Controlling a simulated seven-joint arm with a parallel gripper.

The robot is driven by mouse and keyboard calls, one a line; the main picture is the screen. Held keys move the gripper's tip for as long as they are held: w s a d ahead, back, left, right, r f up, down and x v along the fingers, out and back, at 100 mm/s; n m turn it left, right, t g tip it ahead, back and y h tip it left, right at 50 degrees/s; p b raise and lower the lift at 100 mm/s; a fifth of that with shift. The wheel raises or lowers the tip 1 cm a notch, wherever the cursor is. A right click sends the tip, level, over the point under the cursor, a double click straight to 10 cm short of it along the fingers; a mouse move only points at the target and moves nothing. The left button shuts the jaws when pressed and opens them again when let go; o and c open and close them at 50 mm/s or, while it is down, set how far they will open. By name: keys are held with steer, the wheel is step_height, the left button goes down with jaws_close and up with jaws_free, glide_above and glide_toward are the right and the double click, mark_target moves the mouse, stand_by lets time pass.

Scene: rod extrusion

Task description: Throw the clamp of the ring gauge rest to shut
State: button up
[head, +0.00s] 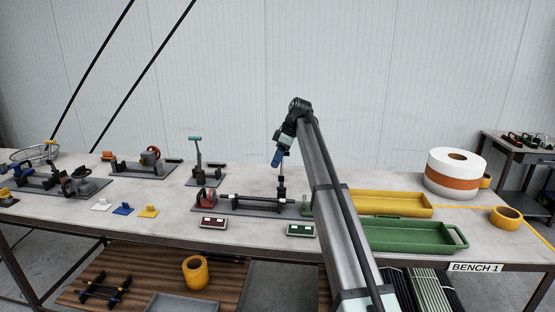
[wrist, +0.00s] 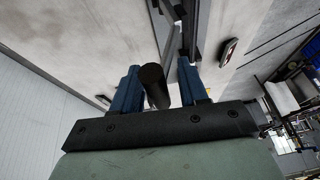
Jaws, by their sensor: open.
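My gripper (head: 277,158) is above the long grey fixture plate (head: 236,209) in the middle of the bench, its fingers pointing down. A dark upright post with a knob-like top (head: 281,182) stands on that plate just below my fingers. It looks like a clamp lever, but I cannot tell for sure. In the wrist view my gripper (wrist: 159,67) is open, with a dark round-ended bar (wrist: 153,84) between its two blue fingers, nearer the left one. I cannot tell whether they touch. A horizontal rod (head: 250,199) and a red part (head: 206,198) are on the plate's left side.
Small red (head: 213,223) and green (head: 300,230) boxes sit in front of the plate. A yellow tray (head: 418,212), a green tray (head: 392,246) and tape rolls (head: 455,185) are to the right. Other fixtures (head: 196,165) stand left and behind.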

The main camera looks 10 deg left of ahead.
steer(key=shift+c, duration=0.3)
jaws_close()
steer(key=shift+s, duration=0.15)
steer(key=s+f+n+t, duration=0.1)
steer(key=s+f+t, duration=0.3)
steer(key=s+t, duration=0.2)
steer(key=s+f+n+t+y, duration=0.1)
steer(key=s+f+n+t, duration=0.1)
steer(key=s+f+t, duration=0.2)
steer(key=shift+s+t, duration=1.3)
steer(key=shift+s, duration=0.25)
